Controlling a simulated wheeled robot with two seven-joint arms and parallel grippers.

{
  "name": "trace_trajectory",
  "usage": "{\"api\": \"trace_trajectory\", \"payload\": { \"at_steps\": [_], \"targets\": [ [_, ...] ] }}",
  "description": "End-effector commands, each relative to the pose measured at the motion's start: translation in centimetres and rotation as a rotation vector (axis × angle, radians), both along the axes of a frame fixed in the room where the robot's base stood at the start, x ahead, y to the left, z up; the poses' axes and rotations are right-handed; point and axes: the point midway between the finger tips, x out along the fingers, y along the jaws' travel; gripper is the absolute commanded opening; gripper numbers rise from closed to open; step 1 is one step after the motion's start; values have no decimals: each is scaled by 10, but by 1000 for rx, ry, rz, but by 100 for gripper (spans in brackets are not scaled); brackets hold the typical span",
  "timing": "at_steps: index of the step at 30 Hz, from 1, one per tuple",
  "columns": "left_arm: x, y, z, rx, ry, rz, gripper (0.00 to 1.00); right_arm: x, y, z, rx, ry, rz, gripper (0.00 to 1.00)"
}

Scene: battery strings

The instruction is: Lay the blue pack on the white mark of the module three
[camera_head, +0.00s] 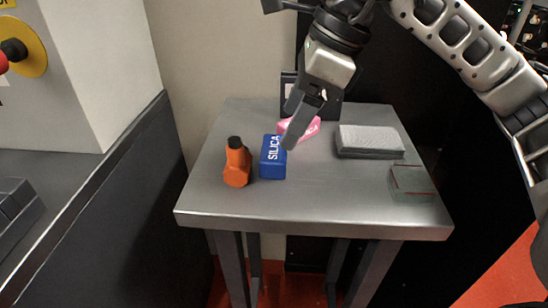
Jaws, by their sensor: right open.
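The blue pack (270,164), with white lettering that reads SILICA, rests on the grey metal table (310,201). My right gripper (292,142) reaches down from above, with its fingertips at the pack's upper right edge in the picture. The fingers are open and nothing shows held between them. I cannot tell whether they touch the pack. Module three and its white mark are not in view. My left gripper is not in view.
An orange bottle (237,165) with a dark cap stands just left of the pack. A pink pack (301,129) lies behind, partly hidden by my gripper. A grey block (369,141) and a clear greenish box (412,183) are at the right. The table's front middle is clear.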

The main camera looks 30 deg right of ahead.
Motion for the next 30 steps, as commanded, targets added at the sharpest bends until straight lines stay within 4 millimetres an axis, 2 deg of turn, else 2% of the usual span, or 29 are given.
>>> {"api": "trace_trajectory", "payload": {
  "at_steps": [7, 15, 24, 27, 30],
  "targets": [
    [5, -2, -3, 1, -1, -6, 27, 4, 6, -18, 0, 2, 2, 74],
    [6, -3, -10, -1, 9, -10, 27, 12, 17, -53, 0, 1, 0, 74],
    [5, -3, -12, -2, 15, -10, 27, 14, 19, -57, 1, -1, 0, 74],
    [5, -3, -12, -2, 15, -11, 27, 14, 19, -57, 1, -1, 0, 46],
    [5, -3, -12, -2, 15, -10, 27, 14, 19, -57, 1, -2, 0, 40]
  ]
}}
